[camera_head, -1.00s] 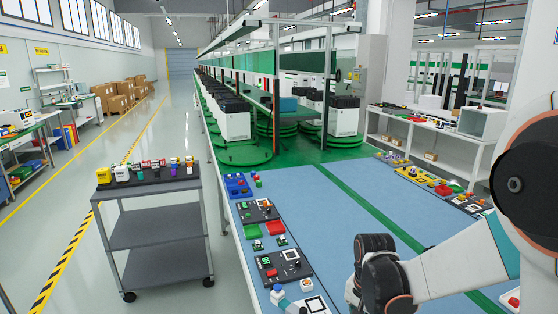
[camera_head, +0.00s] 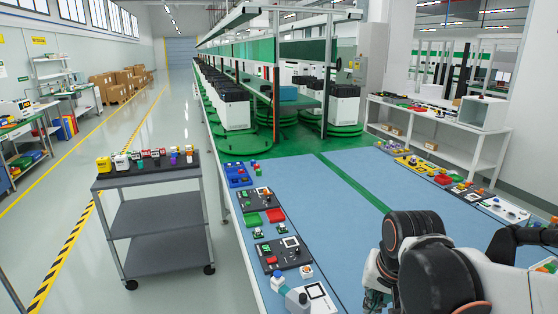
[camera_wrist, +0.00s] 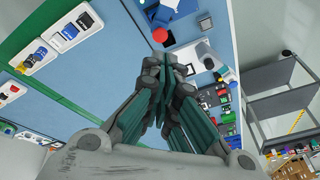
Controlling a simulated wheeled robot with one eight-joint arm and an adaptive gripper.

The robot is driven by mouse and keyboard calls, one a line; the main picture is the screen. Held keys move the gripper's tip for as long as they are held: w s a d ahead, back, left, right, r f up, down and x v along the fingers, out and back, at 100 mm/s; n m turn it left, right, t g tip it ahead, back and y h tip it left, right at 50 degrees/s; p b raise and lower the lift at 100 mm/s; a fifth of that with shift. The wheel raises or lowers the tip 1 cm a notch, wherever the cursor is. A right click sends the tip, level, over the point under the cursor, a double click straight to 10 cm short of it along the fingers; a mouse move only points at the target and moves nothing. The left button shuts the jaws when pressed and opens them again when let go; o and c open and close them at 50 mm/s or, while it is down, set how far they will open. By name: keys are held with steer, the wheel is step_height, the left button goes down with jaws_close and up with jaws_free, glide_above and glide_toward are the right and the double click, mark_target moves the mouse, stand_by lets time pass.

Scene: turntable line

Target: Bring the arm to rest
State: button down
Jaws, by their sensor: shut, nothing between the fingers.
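My arm reaches in from the right edge of the head view, over the blue work table (camera_head: 330,200). My gripper (camera_wrist: 167,72) is shut and empty in the wrist view, its fingers meeting over the blue surface.
Control boxes line the table's left edge, including a black panel (camera_head: 283,257) and a white device (camera_head: 312,297). More boxes line its right edge, including a yellow one (camera_head: 415,167). A grey cart (camera_head: 158,214) stands left. The table's middle is clear.

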steer(key=s+r+n+t, duration=0.3)
steer(key=s+r+n, duration=0.1)
steer(key=s, duration=0.5)
steer(key=shift+r+t, duration=0.4)
steer(key=shift+r, duration=0.1)
stand_by(0.4)
